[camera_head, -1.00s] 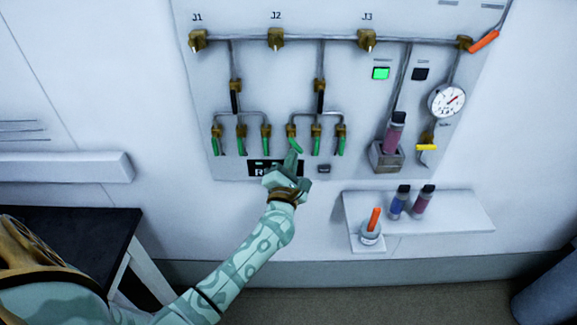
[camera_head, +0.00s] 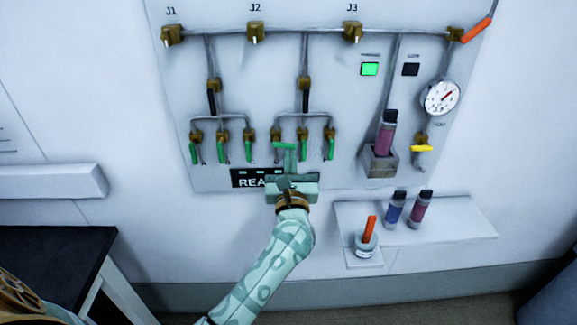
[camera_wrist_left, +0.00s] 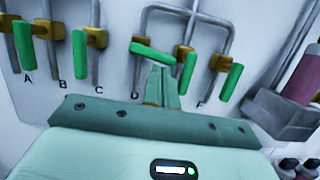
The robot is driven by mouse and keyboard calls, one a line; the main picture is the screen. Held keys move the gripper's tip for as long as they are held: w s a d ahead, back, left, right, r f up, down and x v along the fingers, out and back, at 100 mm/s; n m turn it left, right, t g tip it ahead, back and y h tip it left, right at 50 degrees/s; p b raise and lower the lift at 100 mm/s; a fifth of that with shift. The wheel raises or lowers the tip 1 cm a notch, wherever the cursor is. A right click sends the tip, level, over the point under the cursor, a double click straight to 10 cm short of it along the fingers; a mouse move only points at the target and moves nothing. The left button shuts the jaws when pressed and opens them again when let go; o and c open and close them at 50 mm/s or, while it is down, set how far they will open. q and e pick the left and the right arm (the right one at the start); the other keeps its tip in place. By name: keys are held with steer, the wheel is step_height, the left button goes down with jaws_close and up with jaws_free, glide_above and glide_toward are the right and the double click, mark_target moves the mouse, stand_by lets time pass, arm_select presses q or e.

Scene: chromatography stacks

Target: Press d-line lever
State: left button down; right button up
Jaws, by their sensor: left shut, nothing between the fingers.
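The d-line lever is the fourth green lever (camera_head: 283,145) from the left, on the right-hand branch. It lies nearly level, while the other green levers hang down. In the left wrist view the left fingertips (camera_wrist_left: 161,80) sit just below the lever. I cannot tell whether they touch it. My right gripper is out of view.
The neighbouring e-line lever (camera_wrist_left: 187,72) hangs close to the right of my fingers. A dark display (camera_head: 252,178) is partly covered by my gripper. A shelf (camera_head: 455,226) with two vials and an orange-handled cup stands lower right. A black-topped table (camera_head: 45,262) is at left.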

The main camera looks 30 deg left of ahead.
arm_select(q)
steer(key=shift+d+r+n, duration=0.1)
steer(key=shift+r+n, duration=0.05)
steer(key=shift+n, duration=0.35)
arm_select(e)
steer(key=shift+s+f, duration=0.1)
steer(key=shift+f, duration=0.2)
